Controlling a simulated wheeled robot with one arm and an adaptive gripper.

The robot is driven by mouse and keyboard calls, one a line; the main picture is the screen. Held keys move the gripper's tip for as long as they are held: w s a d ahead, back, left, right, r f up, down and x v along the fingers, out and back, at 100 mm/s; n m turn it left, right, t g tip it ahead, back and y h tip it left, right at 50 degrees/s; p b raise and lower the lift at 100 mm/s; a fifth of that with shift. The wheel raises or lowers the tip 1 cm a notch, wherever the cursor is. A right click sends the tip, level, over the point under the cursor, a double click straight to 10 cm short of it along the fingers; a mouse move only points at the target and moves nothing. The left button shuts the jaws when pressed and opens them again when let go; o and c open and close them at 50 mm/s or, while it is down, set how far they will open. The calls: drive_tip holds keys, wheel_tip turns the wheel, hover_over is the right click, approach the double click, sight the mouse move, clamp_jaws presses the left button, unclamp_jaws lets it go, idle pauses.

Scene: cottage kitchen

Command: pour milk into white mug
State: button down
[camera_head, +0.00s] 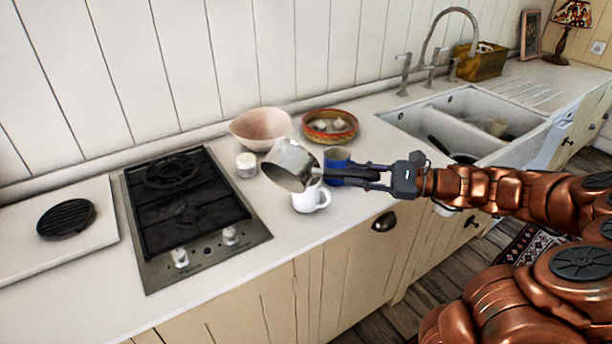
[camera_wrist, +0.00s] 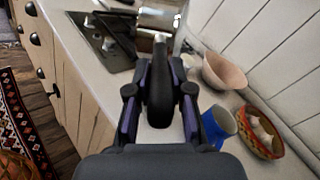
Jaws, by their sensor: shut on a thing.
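My gripper (camera_head: 356,174) is shut on the dark handle (camera_wrist: 160,98) of a metal pan (camera_head: 290,166). The pan is held tilted above the counter, over and slightly left of the white mug (camera_head: 307,199). The pan also shows at the top of the wrist view (camera_wrist: 157,18). The white mug stands upright on the counter, its upper left part hidden by the pan. I see no milk or stream; the contents of pan and mug cannot be told.
A blue mug (camera_head: 337,157) stands just behind the gripper. A pink bowl (camera_head: 262,127), a patterned dish (camera_head: 330,125) and a small white jar (camera_head: 246,165) are behind the pan. The black hob (camera_head: 187,205) lies left; the sink (camera_head: 463,122) is right.

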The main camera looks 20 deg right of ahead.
drive_tip(key=shift+w+d+r+m+y+p, duration=0.2)
drive_tip(key=shift+w+d+m+y+p, duration=0.35)
drive_tip(key=shift+p, duration=1)
drive_tip(key=shift+f+m, duration=0.1)
drive_tip(key=shift+m, duration=0.15)
drive_tip(key=shift+f+h+b, duration=0.2)
drive_tip(key=shift+h+b, duration=0.05)
drive_tip(key=shift+b, duration=0.35)
drive_tip(key=shift+s+a+f+n+b, duration=0.2)
drive_tip(key=shift+s+a+n+b, duration=0.15)
drive_tip(key=shift+b, duration=0.4)
drive_tip(key=shift+s+a+n+h+b, duration=0.35)
drive_tip(key=shift+n+b, duration=0.5)
drive_tip(key=shift+b, duration=0.3)
drive_tip(key=shift+a+r, duration=0.1)
drive_tip(key=shift+r, duration=0.1)
drive_tip(key=shift+s+f+n, duration=0.1)
drive_tip(key=shift+n, duration=0.2)
